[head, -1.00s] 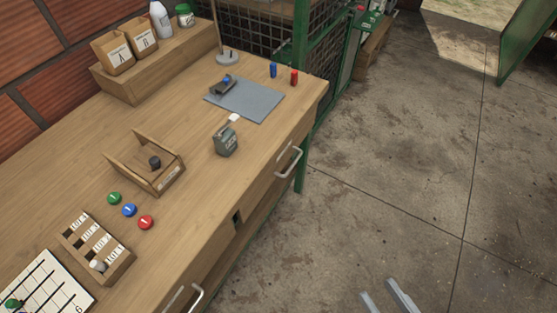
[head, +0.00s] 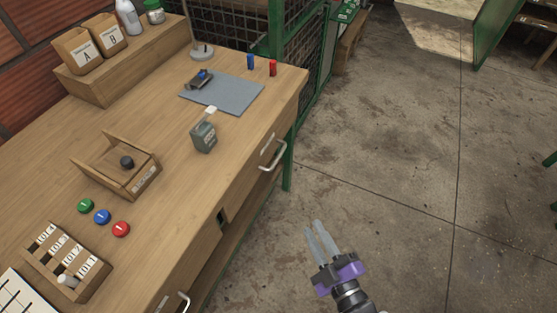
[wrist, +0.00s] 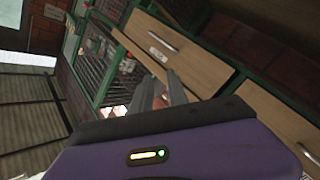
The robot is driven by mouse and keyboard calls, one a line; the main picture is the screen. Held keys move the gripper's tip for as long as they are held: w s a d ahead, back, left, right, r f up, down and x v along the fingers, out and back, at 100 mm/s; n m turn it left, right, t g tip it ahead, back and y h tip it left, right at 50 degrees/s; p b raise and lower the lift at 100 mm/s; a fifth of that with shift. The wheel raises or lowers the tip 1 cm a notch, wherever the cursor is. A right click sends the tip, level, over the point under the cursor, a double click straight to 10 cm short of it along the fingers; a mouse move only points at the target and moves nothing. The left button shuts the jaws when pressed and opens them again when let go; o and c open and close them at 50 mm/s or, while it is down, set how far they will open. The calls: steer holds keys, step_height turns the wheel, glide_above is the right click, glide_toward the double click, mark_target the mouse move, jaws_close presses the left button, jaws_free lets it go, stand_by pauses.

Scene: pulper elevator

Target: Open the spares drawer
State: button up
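Two closed wooden drawers sit in the front of the workbench. The far drawer (head: 250,172) has a metal bar handle (head: 272,157) and a pale label; it also shows in the wrist view (wrist: 190,65), with its handle (wrist: 162,39) and label (wrist: 158,55). The near drawer's handle (head: 181,303) is at the bottom edge; that drawer shows in the wrist view (wrist: 268,115). I cannot read the label to tell which is the spares drawer. My gripper (head: 311,225) is open and empty, in front of the bench, apart from both handles.
The bench top (head: 150,105) holds a grey mat (head: 235,95), a small grey box (head: 204,138), a wooden tray (head: 105,170) and coloured discs. A green post (head: 288,165) stands at the bench's right corner. Concrete floor (head: 400,180) is clear to the right.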

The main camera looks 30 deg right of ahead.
steer(key=w+d+f+n+b, duration=0.15)
steer(key=w+f+n, duration=0.3)
steer(key=w, duration=0.65)
steer(key=n+t+h+b, duration=0.1)
steer(key=n+t+b, duration=0.1)
glide_toward(279, 155)
steer(key=w, duration=0.2)
steer(key=shift+w+d+r+b, duration=0.1)
steer(key=shift+w+d+r, duration=0.05)
steer(key=shift+w, duration=1.15)
steer(key=shift+w+d+r+b, duration=0.1)
steer(key=shift+w+d+b, duration=0.1)
steer(key=shift+w, duration=1.1)
steer(key=shift+w+d+r+b, duration=0.1)
steer(key=shift+w+d+r, duration=0.05)
steer(key=shift+w, duration=1.15)
jaws_close()
